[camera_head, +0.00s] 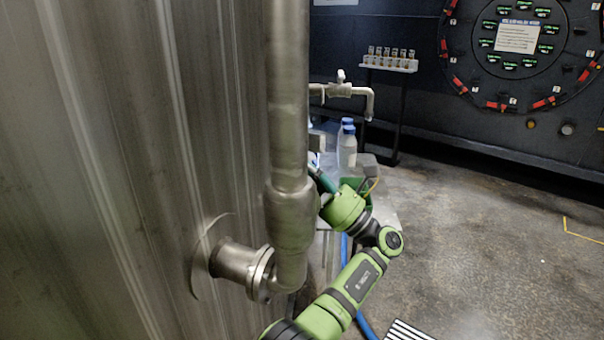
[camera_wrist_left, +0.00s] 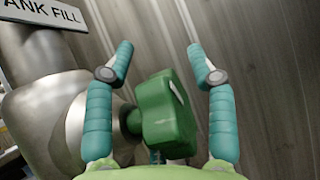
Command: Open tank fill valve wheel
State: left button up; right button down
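The tank fill valve wheel shows in the left wrist view as a chunky green handle (camera_wrist_left: 168,112) on a short green stem, beside a grey metal pipe (camera_wrist_left: 40,70). A sign reading "ANK FILL" (camera_wrist_left: 45,12) is at the upper left. My left gripper (camera_wrist_left: 161,62) has its two teal fingers spread, with the green handle between them. I see no clear contact on either finger. In the head view a green arm, which I take as my left, reaches up beside the vertical pipe; its gripper (camera_head: 320,178) is partly hidden there. The wheel is hidden in that view. My right gripper is not in view.
A large metal tank (camera_head: 130,170) fills the left side. A thick vertical pipe (camera_head: 289,110) with a flanged elbow (camera_head: 255,270) stands close to the arm. A tap (camera_head: 345,89), bottles (camera_head: 347,150) and a vial rack (camera_head: 390,62) are behind. The floor at right is clear.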

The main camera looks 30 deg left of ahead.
pick_arm(q)
jog(key=v, duration=0.7)
jog(key=shift+d, duration=0.25)
jog(key=shift+f, duration=0.15)
dwell(0.3)
